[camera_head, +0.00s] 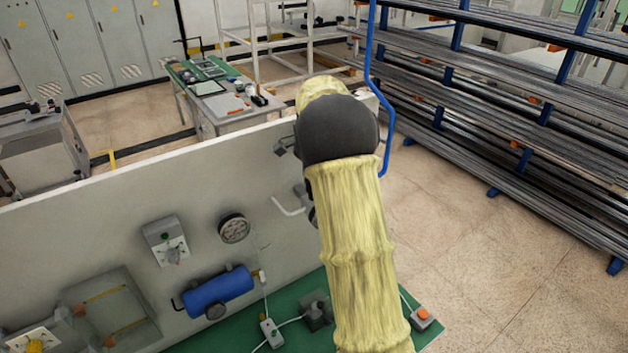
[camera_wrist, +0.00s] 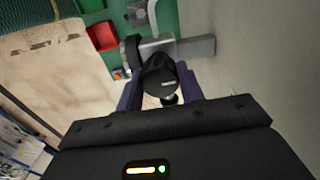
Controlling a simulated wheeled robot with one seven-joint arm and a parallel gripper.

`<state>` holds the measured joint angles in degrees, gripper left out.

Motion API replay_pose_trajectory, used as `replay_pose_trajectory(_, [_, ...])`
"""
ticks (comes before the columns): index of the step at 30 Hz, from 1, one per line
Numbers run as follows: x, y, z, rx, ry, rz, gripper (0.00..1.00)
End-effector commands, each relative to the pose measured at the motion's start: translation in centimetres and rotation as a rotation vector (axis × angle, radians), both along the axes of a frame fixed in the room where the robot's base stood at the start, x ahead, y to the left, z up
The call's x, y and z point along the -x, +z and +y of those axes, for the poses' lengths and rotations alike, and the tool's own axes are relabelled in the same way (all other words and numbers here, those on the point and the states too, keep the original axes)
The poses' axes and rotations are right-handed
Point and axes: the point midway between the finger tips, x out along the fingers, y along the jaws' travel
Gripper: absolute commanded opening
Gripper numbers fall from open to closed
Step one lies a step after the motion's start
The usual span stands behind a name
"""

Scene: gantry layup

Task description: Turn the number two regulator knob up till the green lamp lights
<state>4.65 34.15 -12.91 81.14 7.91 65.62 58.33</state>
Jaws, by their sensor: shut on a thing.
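In the wrist view, my gripper (camera_wrist: 160,86) has its two dark purple fingers closed on either side of a black round knob (camera_wrist: 159,70). The knob has a pale mark on its face, and no number on it is readable. A grey bar-shaped body (camera_wrist: 178,48) lies just behind the knob. In the head view, my yellow-covered arm hides the gripper and the knob. A small box with a green button or lamp (camera_head: 165,236) is on the grey panel (camera_head: 110,205). I cannot tell whether any lamp on the regulators is lit.
A round gauge (camera_head: 234,228) and a blue cylinder (camera_head: 217,291) are on the panel left of my arm. A bent pale handle (camera_head: 288,207) sticks out close to the arm. A blue rack of metal bars (camera_head: 480,110) stands right. Floor between is open.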

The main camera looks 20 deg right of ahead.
Motion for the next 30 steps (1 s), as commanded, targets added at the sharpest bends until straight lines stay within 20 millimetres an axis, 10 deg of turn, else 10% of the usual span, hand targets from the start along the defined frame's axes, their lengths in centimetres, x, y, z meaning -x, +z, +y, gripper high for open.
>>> replay_pose_trajectory(2, [-0.1, 0.1, 0.0, 0.0, 0.001, -0.005, 0.15])
replay_pose_trajectory(3, [-0.1, 0.1, 0.0, 0.0, 0.001, -0.004, 0.45])
replay_pose_trajectory(6, [-0.1, 0.1, 0.0, 0.0, 0.001, -0.003, 0.59])
replay_pose_trajectory(19, [-0.1, 0.9, 0.0, 0.001, 0.002, -0.004, 0.59])
replay_pose_trajectory(30, [-0.1, 7.2, -0.1, 0.002, 0.001, -0.006, 0.59])
